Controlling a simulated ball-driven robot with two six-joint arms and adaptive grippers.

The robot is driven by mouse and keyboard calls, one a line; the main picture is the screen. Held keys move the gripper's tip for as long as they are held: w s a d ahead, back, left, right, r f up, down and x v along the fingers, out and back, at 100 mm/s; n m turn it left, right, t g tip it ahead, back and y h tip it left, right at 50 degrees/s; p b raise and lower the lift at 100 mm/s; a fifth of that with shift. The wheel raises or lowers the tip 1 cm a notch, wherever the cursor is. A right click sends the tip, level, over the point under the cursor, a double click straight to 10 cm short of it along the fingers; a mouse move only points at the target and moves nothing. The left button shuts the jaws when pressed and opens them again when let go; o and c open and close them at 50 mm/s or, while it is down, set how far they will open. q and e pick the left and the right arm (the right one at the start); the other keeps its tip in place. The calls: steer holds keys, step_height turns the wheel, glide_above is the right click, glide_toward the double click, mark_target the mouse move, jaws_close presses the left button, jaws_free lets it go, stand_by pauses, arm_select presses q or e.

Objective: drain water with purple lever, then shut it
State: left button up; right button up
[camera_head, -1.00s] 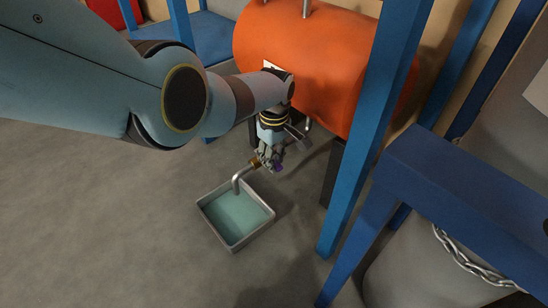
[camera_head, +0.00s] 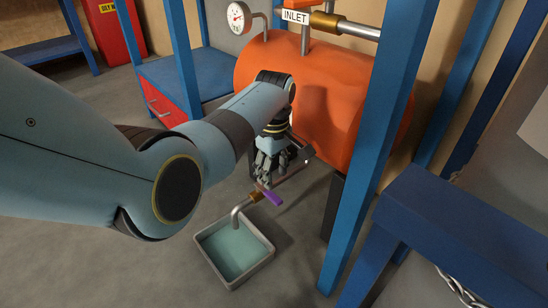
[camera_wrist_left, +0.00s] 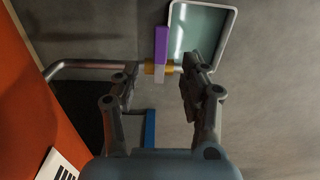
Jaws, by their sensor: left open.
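The purple lever (camera_head: 271,196) sits on a brass valve (camera_head: 256,196) in the drain pipe (camera_head: 237,211) below the orange tank (camera_head: 300,85). In the left wrist view the purple lever (camera_wrist_left: 161,46) lies across the pipe, between and beyond my fingertips. My left gripper (camera_head: 264,182) is open, above and just behind the lever, apart from it as far as I can tell; its fingers also show in the left wrist view (camera_wrist_left: 160,78). A grey tray (camera_head: 270,252) with greenish water stands under the pipe's outlet. I cannot make out whether water is flowing. My right gripper is out of view.
A blue post (camera_head: 372,150) and a blue frame (camera_head: 465,215) stand to the right. A pressure gauge (camera_head: 238,17) and an INLET sign (camera_head: 295,16) are above the tank. The floor left of the tray is clear.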

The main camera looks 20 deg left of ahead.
arm_select(q)
steer(key=shift+r, duration=2.35)
